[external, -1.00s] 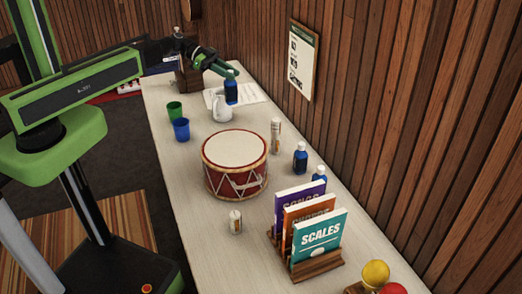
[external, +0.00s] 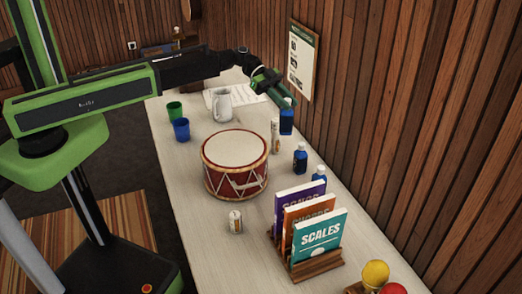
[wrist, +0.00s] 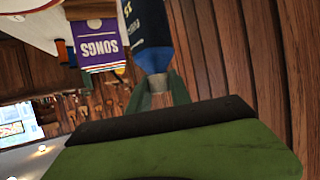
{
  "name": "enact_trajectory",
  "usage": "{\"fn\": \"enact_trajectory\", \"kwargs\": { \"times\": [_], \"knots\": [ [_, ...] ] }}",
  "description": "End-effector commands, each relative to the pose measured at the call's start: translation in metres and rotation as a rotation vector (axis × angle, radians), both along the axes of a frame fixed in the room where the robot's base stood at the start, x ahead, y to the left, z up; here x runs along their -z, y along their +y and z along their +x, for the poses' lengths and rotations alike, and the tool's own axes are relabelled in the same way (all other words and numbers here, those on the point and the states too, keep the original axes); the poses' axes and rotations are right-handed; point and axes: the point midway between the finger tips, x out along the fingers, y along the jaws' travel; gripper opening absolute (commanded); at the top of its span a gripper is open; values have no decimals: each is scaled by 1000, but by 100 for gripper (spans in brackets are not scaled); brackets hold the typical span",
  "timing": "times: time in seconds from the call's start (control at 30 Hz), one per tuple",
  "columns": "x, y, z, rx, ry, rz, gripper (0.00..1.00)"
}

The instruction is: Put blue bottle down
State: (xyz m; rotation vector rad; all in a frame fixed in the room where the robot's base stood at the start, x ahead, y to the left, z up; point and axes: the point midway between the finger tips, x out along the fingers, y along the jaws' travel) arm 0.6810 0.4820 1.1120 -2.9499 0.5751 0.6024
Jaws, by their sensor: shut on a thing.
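The blue bottle (external: 287,121) is held by my gripper (external: 287,101) near the wall, at the right edge of the counter. The bottle hangs about upright behind the shaker-like cylinder (external: 275,136). In the wrist view the dark blue bottle (wrist: 146,25) shows close up, with its lower end out of frame, and my gripper (wrist: 157,92) is shut on its narrow end. I cannot tell whether its base touches the counter (external: 205,243).
Two more blue bottles (external: 300,158) (external: 319,176) stand along the wall nearer the camera. A red drum (external: 236,185) fills the middle. A white pitcher (external: 222,108), cups (external: 181,130) and a book rack (external: 318,270) also stand there. The counter's near-left strip is clear.

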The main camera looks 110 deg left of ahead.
Motion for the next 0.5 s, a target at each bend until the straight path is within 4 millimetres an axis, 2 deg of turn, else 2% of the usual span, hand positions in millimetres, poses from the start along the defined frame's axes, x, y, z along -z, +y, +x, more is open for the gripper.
{"fn": "enact_trajectory", "kwargs": {
  "times": [0.03,0.2,0.4,0.5],
  "knots": [
    [15,-13,34,47,1,0,0],
    [40,-71,119,181,3,1,0],
    [68,-125,194,310,-1,0,0],
    [78,-141,219,354,-5,-2,0]
  ]
}}
